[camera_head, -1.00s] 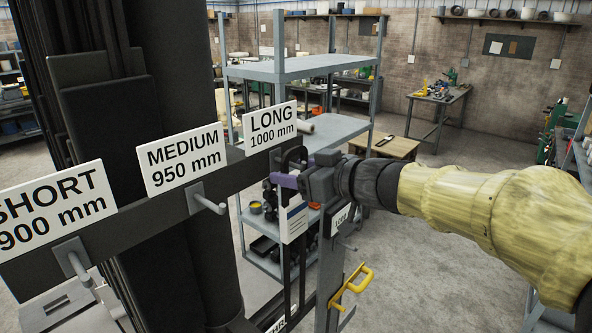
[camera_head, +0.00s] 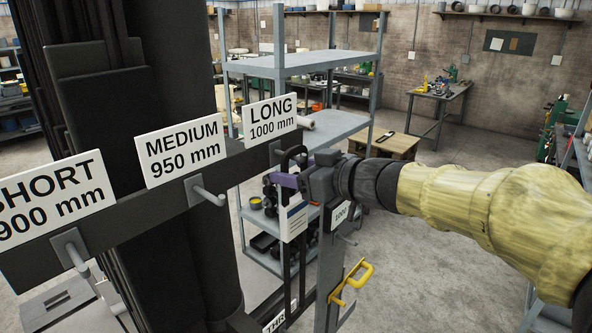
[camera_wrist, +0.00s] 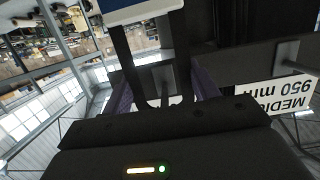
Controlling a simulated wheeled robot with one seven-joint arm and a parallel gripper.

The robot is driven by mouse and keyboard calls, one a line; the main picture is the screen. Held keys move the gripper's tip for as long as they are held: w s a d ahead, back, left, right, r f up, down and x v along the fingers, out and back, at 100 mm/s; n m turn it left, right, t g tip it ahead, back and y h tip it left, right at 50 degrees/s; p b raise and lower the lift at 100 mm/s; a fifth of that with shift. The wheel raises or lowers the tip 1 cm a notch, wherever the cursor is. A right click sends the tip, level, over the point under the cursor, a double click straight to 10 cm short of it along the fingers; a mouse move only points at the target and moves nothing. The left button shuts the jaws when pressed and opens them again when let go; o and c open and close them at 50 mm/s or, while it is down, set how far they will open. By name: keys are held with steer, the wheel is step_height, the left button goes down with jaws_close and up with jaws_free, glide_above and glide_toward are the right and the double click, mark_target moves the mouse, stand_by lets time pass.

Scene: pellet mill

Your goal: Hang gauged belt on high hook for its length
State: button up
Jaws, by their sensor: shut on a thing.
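My gripper (camera_head: 288,180), with purple fingers, is shut on a black belt (camera_head: 290,258) just below the LONG 1000 mm sign (camera_head: 270,115). The belt's looped top rises above the fingers, and its strands hang down. A white tag with a blue band (camera_head: 293,218) hangs with it. In the wrist view the belt's two strands (camera_wrist: 129,62) pass between the fingers. The LONG hook is mostly hidden behind the belt and gripper, so I cannot tell whether the loop is around it. The MEDIUM hook (camera_head: 208,196) and SHORT hook (camera_head: 78,258) are bare.
The dark hook rail (camera_head: 130,210) carries the SHORT (camera_head: 50,198) and MEDIUM (camera_head: 182,150) signs. A grey upright (camera_head: 328,265) with a 1000 label and yellow handle (camera_head: 352,280) stands close below my gripper. A grey shelf rack (camera_head: 305,62) is behind. Open floor lies to the right.

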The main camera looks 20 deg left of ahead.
steer(key=shift+f, duration=0.4)
steer(key=o, duration=1.4)
steer(key=shift+c, duration=0.2)
steer(key=shift+d, duration=0.1)
steer(key=b+v, duration=0.5)
steer(key=v, duration=1.2)
steer(key=shift+d, duration=0.1)
